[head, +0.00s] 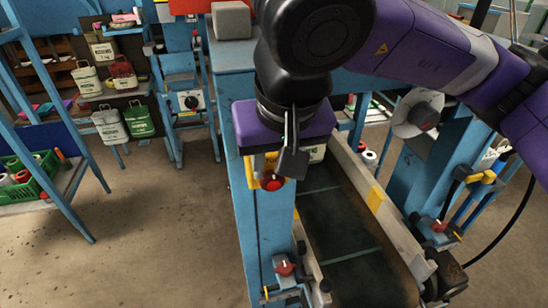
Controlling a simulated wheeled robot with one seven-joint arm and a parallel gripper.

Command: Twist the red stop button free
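A round red button (272,182) shows just below my gripper, against a yellow housing (251,172) on the blue machine frame. I take it for the stop button. My gripper (290,160) points down beside and above it, partly in front of the housing. One dark finger shows clearly. The other finger is hidden or merges with the hand, so I cannot tell how far apart they are or whether they touch the button. Two other red knobs show: one low on the blue frame (285,268) and one on the right side of the conveyor (438,226).
A dark conveyor belt (335,225) runs between pale side rails right of the button. A grey block (231,20) sits on the blue top behind. The floor at lower left is clear.

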